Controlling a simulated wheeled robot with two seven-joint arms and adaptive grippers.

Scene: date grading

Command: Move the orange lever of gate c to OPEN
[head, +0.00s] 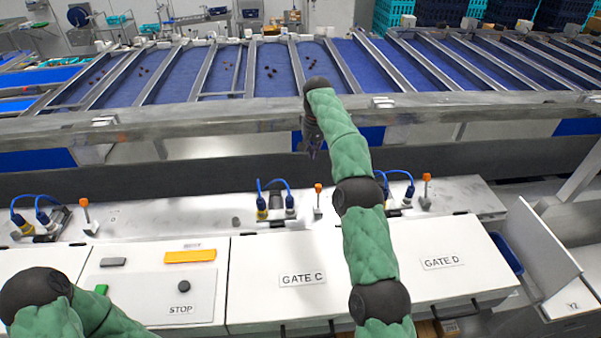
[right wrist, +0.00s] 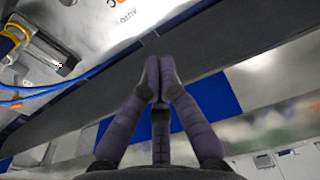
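The gate C lever (head: 318,188) has an orange knob on a short grey stem. It stands about upright on the white ledge, behind the GATE C label (head: 302,280). My right gripper (head: 311,150) is beyond and above the lever, over the dark strip in front of the conveyor frame, apart from the lever. In the right wrist view its fingers (right wrist: 158,78) come together at the tips with nothing seen between them. That view shows a partly cut-off C and AUTO marking on the white ledge at the top. My left gripper is out of view; only my left arm shows.
Blue-cabled connectors (head: 275,203) stand just left of the lever. Another orange-knobbed lever (head: 426,178) stands right, near GATE D, and one (head: 84,203) far left. A STOP panel (head: 150,290) is at front left. The conveyor rail (head: 230,118) runs behind.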

